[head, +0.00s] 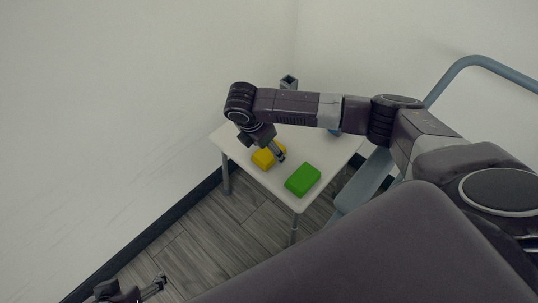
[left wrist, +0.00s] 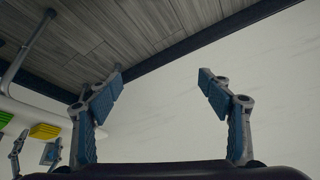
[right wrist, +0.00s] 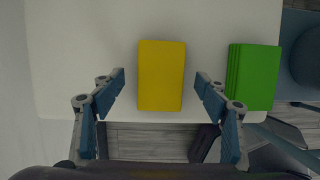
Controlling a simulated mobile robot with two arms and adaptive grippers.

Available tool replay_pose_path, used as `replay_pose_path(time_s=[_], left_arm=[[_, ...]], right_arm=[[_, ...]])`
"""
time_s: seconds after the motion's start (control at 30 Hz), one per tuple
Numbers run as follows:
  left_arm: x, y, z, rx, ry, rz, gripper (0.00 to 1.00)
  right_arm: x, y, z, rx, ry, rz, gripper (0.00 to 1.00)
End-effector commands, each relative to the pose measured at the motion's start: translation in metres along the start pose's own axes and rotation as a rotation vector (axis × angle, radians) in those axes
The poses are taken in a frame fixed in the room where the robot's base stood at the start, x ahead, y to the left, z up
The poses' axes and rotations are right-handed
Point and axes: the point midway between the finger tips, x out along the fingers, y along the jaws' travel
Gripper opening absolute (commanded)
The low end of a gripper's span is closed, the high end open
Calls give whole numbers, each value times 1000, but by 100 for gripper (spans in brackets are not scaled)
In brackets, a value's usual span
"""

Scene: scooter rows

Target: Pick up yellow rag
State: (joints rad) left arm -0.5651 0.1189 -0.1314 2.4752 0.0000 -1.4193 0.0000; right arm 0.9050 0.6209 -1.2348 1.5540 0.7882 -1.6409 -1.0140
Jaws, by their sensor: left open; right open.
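The yellow rag (head: 263,159) is a folded rectangular block lying on a small white table in the head view. In the right wrist view the yellow rag (right wrist: 162,75) lies ahead, between the lines of the two fingers. My right gripper (head: 279,152) is open, close to the rag at its right side in the head view; in the right wrist view its fingertips (right wrist: 160,75) stand either side of the rag's near part. My left gripper (head: 160,283) is open and empty, low at the left, away from the table.
A green folded rag (head: 303,179) lies beside the yellow one on the white table (head: 240,150). A blue-grey rail (head: 480,62) stands at right. Walls stand behind and left; the wooden floor (head: 200,240) is clear.

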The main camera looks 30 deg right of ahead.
Motion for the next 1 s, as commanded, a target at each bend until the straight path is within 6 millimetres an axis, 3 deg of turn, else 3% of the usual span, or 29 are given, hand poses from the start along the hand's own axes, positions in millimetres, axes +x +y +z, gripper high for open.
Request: replay_pose_path(time_s=[0.2,0.47,0.83,1.0], left_arm=[[3,3,-23,3,90,5,72],[3,3,-25,3,96,5,72],[2,3,-25,3,96,5,72],[2,3,-25,3,96,5,72]], right_arm=[[10,-1,0,-1,-1,-1,67],[10,-1,0,-1,0,-1,66],[10,0,0,-1,0,-1,26],[10,0,0,-1,0,-1,26]])
